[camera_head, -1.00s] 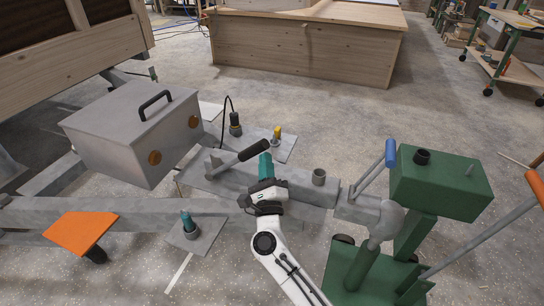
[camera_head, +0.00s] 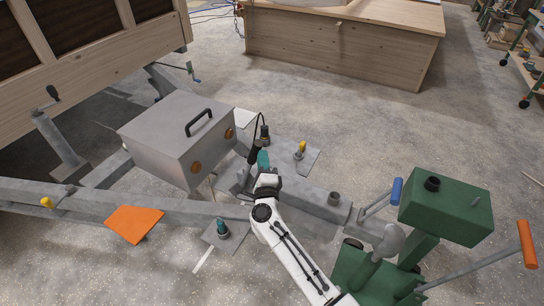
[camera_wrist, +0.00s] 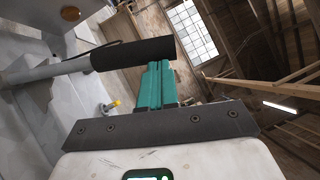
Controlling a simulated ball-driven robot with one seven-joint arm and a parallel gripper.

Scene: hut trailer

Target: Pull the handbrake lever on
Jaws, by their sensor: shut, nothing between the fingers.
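The handbrake lever is a grey bar with a black grip (camera_head: 253,153) on the trailer's drawbar, beside the grey box. It stands steeply, its grip up. In the wrist view the grip (camera_wrist: 132,53) crosses just beyond my fingers, with the grey bar running left from it. My gripper (camera_head: 263,158) has teal fingers and is right beside the grip, on its right in the head view. In the wrist view the fingers (camera_wrist: 155,82) are together, empty, and close against the grip's side; I cannot tell whether they touch it. My arm hides part of the lever's foot.
A grey lidded box (camera_head: 178,137) stands close left of the lever. A green post unit (camera_head: 445,207) with blue and orange handles stands to the right. An orange plate (camera_head: 133,224) lies at the left. Open floor lies behind, before a wooden counter (camera_head: 340,55).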

